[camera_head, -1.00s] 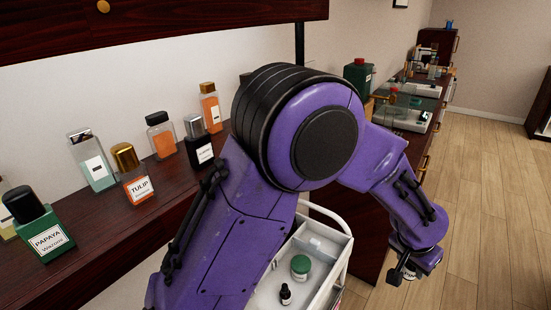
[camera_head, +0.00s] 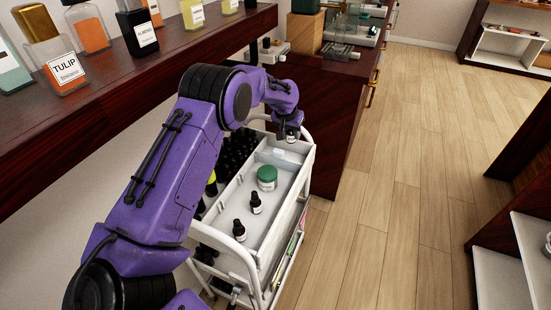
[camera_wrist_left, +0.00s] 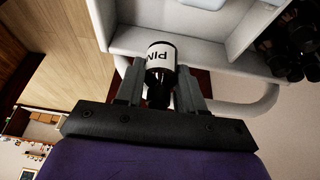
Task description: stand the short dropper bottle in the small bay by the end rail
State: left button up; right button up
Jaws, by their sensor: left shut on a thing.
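My left gripper (camera_head: 290,134) is at the far end of the white cart. In the left wrist view its fingers (camera_wrist_left: 158,75) are shut on a dark dropper bottle (camera_wrist_left: 160,64) with a white label reading "PIN". The bottle's body points away from the wrist, toward the tray. The small bay (camera_head: 286,159) lies at the tray's far end, by the end rail (camera_head: 307,135). The held bottle appears just above that end; its exact height is hard to tell. The rail also shows in the left wrist view (camera_wrist_left: 250,110). My right gripper is out of view.
Two dark dropper bottles (camera_head: 256,203) (camera_head: 239,230) and a green-lidded jar (camera_head: 267,178) stand in the tray's long compartment. Many dark bottles (camera_head: 236,150) fill the row beside it. A wooden shelf with perfume bottles (camera_head: 138,30) runs along the left. The floor at right is clear.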

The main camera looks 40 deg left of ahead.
pick_arm(q)
jog(key=s+f, duration=0.3)
jog(key=shift+a+p, duration=0.2)
jog(key=shift+p, duration=0.1)
jog(key=x, duration=0.5)
jog(key=shift+d, duration=0.2)
grip_shut()
jog(key=shift+s+d+r, duration=0.15)
jog(key=shift+s+r, duration=0.05)
jog(key=shift+s, duration=0.1)
jog(key=shift+f, duration=0.2)
jog(key=o, duration=1.1)
grip_release()
jog(key=shift+f, duration=0.1)
jog(key=shift+o, duration=0.2)
jog(key=shift+r, duration=0.6)
jog(key=v, duration=1.1)
jog(key=shift+s+r, duration=0.2)
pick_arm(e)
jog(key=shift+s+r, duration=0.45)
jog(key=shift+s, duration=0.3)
